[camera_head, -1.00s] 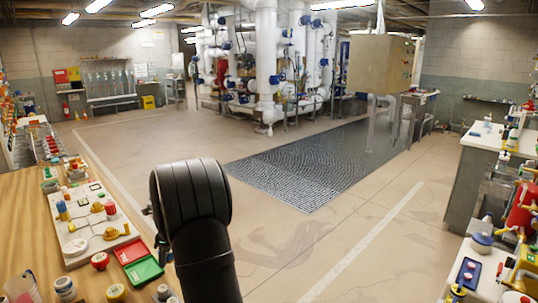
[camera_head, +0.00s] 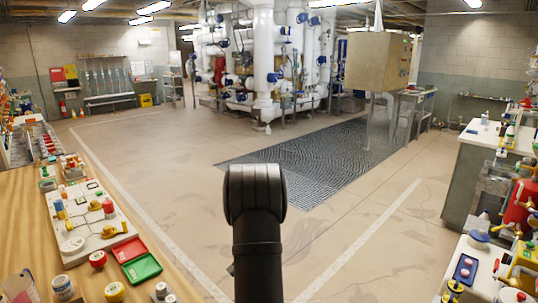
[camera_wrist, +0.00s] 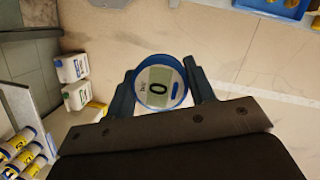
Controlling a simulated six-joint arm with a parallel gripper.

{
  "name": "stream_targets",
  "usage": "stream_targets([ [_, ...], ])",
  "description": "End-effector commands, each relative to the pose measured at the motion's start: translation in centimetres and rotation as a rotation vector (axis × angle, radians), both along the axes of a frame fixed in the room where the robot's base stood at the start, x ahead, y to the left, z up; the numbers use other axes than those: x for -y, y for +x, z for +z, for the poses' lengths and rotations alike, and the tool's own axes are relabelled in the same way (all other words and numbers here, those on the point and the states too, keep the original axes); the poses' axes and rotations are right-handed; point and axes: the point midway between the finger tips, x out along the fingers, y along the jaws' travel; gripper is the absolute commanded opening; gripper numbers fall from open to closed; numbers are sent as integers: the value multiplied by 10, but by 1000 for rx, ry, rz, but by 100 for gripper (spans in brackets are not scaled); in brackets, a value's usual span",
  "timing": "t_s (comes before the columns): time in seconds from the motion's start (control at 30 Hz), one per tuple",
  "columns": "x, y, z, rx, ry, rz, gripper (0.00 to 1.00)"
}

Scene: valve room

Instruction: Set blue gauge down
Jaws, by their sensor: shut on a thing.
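The blue gauge (camera_wrist: 160,84) shows in the wrist view, a round blue-rimmed body with a pale face and a display reading 0. My gripper (camera_wrist: 160,88) is shut on it, one finger on each side. The gauge is held over bare floor, clear of any surface that I can see. In the head view my dark arm (camera_head: 255,215) rises at the lower middle. The gripper and gauge do not show there.
A wooden bench (camera_head: 190,280) at left holds a white board (camera_head: 85,215) with coloured parts, and a red and green case (camera_head: 140,262). A counter (camera_head: 490,137) stands at right. White jugs (camera_wrist: 72,68) are left in the wrist view. Open floor lies between.

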Motion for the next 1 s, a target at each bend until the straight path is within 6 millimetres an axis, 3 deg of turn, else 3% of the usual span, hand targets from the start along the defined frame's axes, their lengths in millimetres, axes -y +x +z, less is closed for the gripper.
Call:
stream_targets([
  [0.1,29,-14,-14,-1,0,147,21],
  [0.33,59,-32,-29,1,1,334,21],
  [1.0,64,-34,-32,3,0,371,21],
])
